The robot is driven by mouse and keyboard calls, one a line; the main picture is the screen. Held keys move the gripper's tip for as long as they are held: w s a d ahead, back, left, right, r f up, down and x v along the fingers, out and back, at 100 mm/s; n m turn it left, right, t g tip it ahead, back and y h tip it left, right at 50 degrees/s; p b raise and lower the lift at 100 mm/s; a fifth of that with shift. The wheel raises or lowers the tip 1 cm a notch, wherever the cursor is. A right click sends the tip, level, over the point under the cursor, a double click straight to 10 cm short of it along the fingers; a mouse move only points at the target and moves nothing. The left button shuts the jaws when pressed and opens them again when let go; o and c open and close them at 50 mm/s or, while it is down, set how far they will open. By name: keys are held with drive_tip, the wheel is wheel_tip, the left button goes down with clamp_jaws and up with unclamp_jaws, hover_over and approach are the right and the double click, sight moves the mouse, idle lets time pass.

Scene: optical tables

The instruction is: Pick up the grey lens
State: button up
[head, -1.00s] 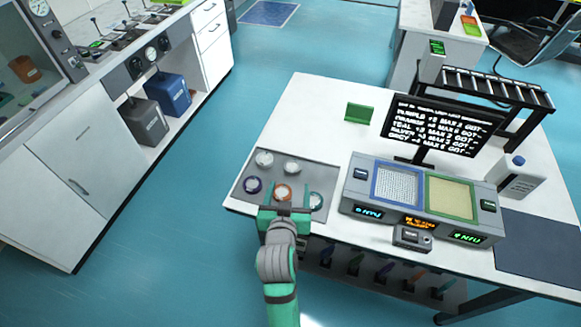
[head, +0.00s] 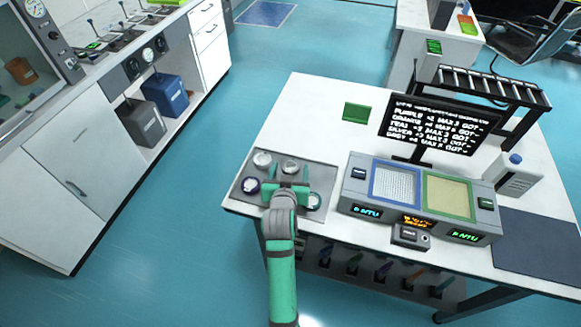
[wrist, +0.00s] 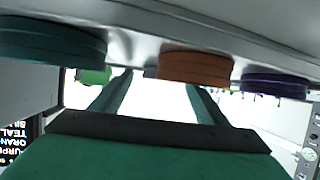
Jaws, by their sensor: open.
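Two pale lenses stand at the back of the grey tray (head: 324,179) in the head view. The right one, slightly darker, looks like the grey lens (head: 290,166); the left one is a paler silver lens (head: 262,160). The wrist view is upside down and shows my open fingers (wrist: 158,80), with the orange lens (wrist: 195,66), teal lens (wrist: 45,42) and purple lens (wrist: 275,84) near.
The purple lens (head: 250,185) and teal lens (head: 313,201) flank my gripper. A grey two-pad instrument (head: 350,195) stands right of the tray. A monitor (head: 436,127) and a small green object (head: 358,112) are behind. The white tabletop (head: 310,100) is clear behind the tray.

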drive_tip(key=shift+w+f, duration=0.15)
drive_tip(key=shift+w, duration=0.2)
drive_tip(key=shift+w, duration=0.1)
drive_tip(key=c, duration=1.2)
